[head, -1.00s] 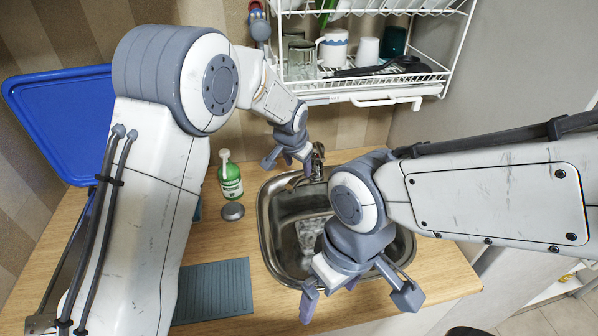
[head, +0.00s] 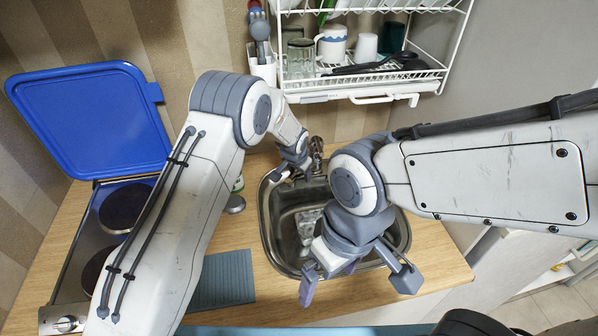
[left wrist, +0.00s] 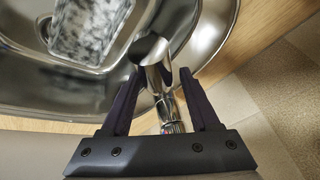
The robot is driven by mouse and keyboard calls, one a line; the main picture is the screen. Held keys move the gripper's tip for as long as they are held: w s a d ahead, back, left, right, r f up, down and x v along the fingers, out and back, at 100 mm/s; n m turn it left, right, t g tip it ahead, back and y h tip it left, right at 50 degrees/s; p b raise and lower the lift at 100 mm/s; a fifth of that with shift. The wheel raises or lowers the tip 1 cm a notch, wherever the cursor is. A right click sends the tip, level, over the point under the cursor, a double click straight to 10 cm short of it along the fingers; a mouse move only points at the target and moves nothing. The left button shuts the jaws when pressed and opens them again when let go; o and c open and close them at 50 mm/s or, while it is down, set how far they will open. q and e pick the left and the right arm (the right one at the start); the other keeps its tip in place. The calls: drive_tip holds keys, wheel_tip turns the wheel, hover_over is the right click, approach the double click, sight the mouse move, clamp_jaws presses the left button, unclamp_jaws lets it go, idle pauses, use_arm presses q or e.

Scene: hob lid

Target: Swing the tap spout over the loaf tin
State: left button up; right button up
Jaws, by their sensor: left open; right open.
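The chrome tap (head: 317,150) stands at the back rim of the steel sink (head: 265,222), partly hidden by my left arm. In the left wrist view its spout (left wrist: 156,66) lies between the two open fingers of my left gripper (left wrist: 160,75), with no clear grip on it. In the head view my left gripper (head: 296,174) is at the sink's back left. The loaf tin (head: 305,228) lies in the sink bowl, partly hidden by my right arm; its shiny patterned surface shows in the left wrist view (left wrist: 88,28). My right gripper (head: 356,288) is open and empty above the sink's front.
A white dish rack (head: 365,88) with glasses and cups hangs behind the sink. A hob (head: 88,245) with its blue lid (head: 90,115) raised is at the left. A ribbed grey-blue mat (head: 225,278) lies left of the sink on the wooden counter.

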use_arm(q)
clamp_jaws()
idle(1.4)
